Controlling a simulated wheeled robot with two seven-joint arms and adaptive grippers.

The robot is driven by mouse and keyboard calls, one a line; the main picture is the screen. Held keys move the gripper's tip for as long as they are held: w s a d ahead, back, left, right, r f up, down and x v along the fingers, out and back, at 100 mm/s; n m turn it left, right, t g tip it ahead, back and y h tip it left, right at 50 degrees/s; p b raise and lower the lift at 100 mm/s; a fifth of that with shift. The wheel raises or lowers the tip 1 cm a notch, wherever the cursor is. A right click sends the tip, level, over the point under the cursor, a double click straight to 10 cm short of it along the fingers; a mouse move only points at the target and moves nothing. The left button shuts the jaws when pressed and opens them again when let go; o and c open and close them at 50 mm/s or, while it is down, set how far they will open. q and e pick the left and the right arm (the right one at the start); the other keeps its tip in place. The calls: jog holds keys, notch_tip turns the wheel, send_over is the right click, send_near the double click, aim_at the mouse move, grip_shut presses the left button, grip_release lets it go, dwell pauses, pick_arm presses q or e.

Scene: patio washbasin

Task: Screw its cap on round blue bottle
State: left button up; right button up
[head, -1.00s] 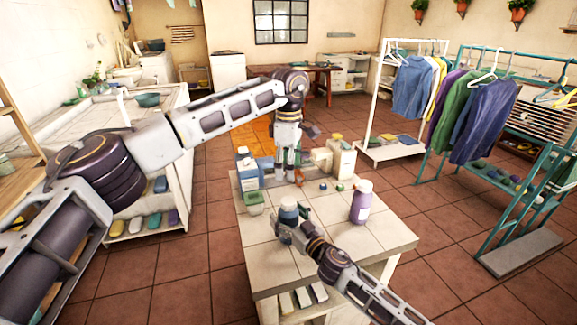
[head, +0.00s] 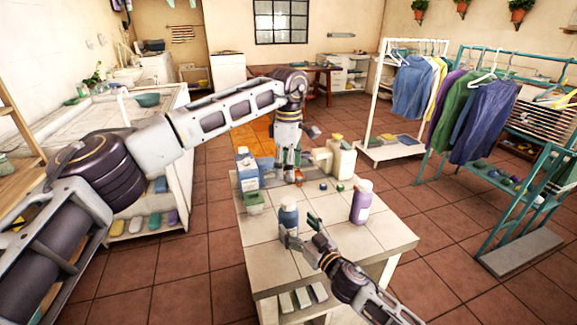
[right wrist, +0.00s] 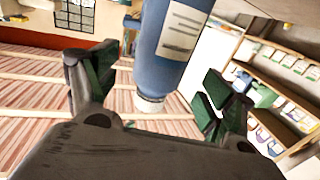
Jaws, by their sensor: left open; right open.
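In the right wrist view the bottle (right wrist: 172,50) shows a pale label and a whitish end. My right gripper (head: 301,231) is open beside the bottle's lower part; in the right wrist view its fingers lie apart on either side of the bottle, with gaps. My left gripper (head: 286,174) points down over the back of the table, open. Small caps lie there, a blue one (head: 323,186) and a green one (head: 340,187); which belongs to the bottle I cannot tell.
A purple bottle (head: 361,203) stands right of the blue one. A blue jug (head: 247,168) and a green container (head: 254,203) stand at the back left, a cream jug (head: 342,158) at the back right. The table's front right (head: 370,247) is clear.

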jog(key=v, duration=0.6)
jog(key=shift+s, duration=0.2)
jog(key=shift+d, duration=0.1)
jog(key=shift+s+d, duration=0.1)
jog(key=shift+s, duration=0.05)
dwell(0.5)
